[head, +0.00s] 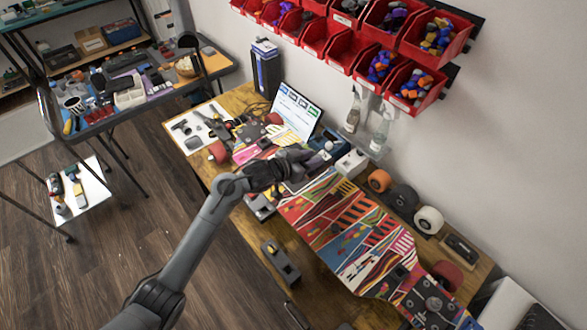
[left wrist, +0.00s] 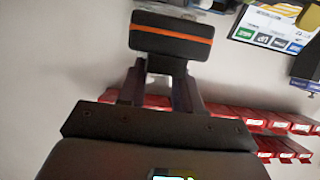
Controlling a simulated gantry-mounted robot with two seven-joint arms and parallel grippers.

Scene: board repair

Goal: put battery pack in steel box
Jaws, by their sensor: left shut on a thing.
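The left wrist view shows a black block with an orange stripe, which looks like the battery pack (left wrist: 170,32). My left gripper (left wrist: 163,68) is shut on it. In the head view my left gripper (head: 290,161) is over the middle of the patterned skateboard deck (head: 335,225), and the block is hard to make out there. A grey box-like part (head: 300,186) lies just below the gripper and partly behind it. It may be the steel box, but I cannot see its inside. My right gripper is not in view.
A tablet (head: 296,112) stands behind the deck. A white box (head: 351,163) and several wheels (head: 429,219) lie along the wall side. Red bins (head: 415,88) hang above. A dark metal part (head: 280,262) lies on the wooden bench in front of the deck.

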